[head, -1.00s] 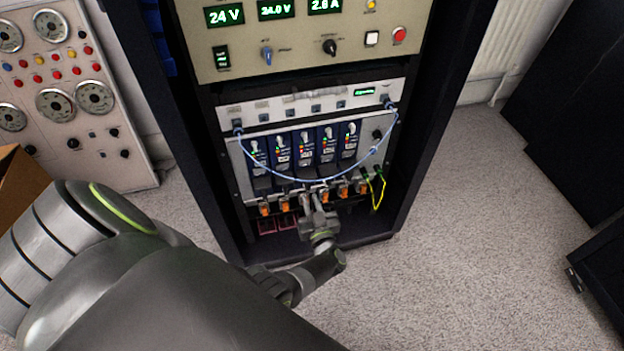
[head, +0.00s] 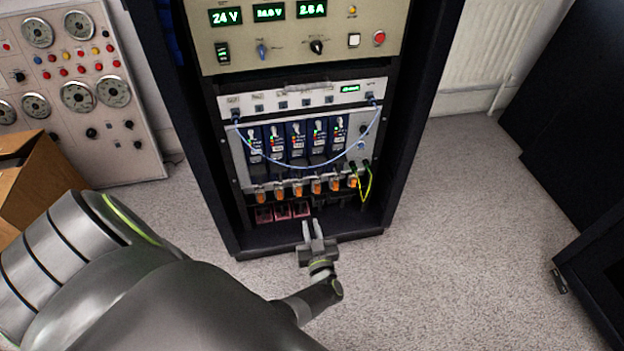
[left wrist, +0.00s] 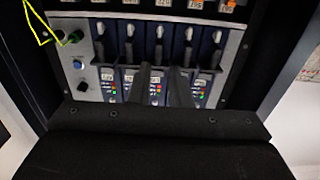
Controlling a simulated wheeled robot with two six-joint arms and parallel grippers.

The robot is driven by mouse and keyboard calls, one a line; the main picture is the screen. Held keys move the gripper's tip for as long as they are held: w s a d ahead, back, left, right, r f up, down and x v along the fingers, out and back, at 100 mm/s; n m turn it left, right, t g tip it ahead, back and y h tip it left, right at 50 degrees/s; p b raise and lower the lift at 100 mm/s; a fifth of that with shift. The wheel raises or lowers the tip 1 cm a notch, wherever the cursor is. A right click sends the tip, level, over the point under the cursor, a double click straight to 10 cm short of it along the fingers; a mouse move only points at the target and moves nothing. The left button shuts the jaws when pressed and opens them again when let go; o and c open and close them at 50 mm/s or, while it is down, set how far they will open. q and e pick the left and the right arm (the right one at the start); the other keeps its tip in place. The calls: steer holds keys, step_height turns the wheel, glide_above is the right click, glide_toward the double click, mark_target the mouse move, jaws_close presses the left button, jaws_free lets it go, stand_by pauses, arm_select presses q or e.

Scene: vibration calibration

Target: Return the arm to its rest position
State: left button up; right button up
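My left gripper (head: 312,224) is in front of the lower part of the equipment rack (head: 205,180), below the row of orange connectors (head: 297,188). Its two fingers are apart with nothing between them. They also show in the left wrist view (left wrist: 162,72), pointing at the rack front with blue modules (left wrist: 205,53) behind them. My left arm (head: 150,285) comes in from the lower left and bends up to the gripper. My right gripper is not in view.
A pale blue cable (head: 300,166) loops across the blue modules. Yellow-green wires (head: 365,185) hang at the right. A cardboard box (head: 40,180) and gauge panel (head: 140,155) are at left, dark cabinets (head: 570,120) at right. The floor (head: 450,230) right of the rack is clear.

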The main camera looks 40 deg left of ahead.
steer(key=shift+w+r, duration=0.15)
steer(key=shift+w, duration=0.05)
